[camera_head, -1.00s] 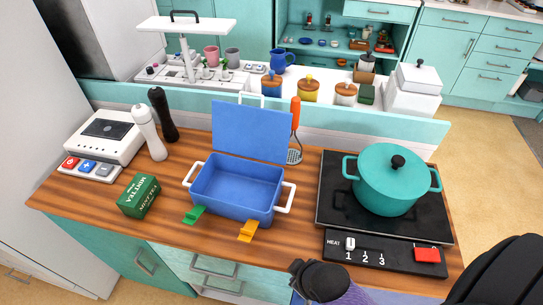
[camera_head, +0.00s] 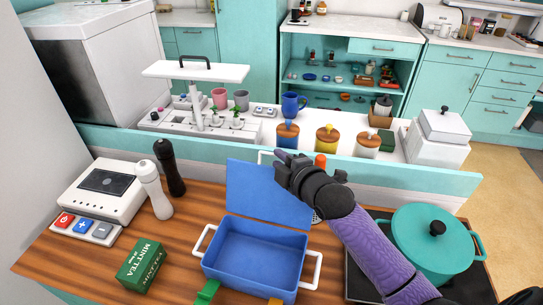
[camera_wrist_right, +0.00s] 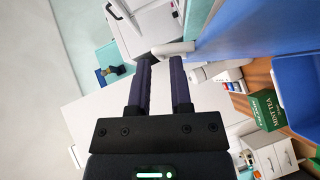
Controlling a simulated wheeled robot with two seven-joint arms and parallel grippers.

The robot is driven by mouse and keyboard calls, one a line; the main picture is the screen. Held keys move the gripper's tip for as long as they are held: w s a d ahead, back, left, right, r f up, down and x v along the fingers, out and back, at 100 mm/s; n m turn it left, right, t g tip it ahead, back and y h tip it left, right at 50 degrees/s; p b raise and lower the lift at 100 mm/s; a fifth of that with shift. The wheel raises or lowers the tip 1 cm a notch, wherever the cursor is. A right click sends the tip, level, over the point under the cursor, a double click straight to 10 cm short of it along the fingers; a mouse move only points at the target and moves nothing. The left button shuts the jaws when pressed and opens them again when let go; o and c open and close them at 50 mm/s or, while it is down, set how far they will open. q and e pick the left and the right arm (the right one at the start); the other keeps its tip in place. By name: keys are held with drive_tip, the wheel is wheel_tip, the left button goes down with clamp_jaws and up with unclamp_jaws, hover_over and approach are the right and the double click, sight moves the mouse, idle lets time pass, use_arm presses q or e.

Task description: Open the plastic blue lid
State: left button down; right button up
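The plastic blue lid (camera_head: 262,193) stands raised, tilted back, at the rear of the open blue box (camera_head: 228,262). Its white handle (camera_head: 264,156) is at the top edge, partly hidden by my right gripper (camera_head: 281,157). The gripper is beside the lid's upper edge. In the right wrist view the two dark fingers (camera_wrist_right: 160,82) are parted with nothing seen between them. A white bar, apparently the lid handle (camera_wrist_right: 172,48), is just beyond their tips, and the lid (camera_wrist_right: 235,30) is at right. I cannot tell whether they touch.
A teal pot (camera_head: 425,262) stands right of the box, partly behind my right arm. A mint tea box (camera_head: 141,266), white grinder (camera_head: 154,190) and black grinder (camera_head: 168,168) are at left. A raised ledge with jars (camera_head: 327,141) runs behind the lid.

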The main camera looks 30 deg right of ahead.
drive_tip(key=shift+b+x, duration=0.35)
drive_tip(key=shift+x, duration=1.45)
drive_tip(key=shift+c, duration=0.2)
clamp_jaws()
drive_tip(key=shift+f, duration=0.1)
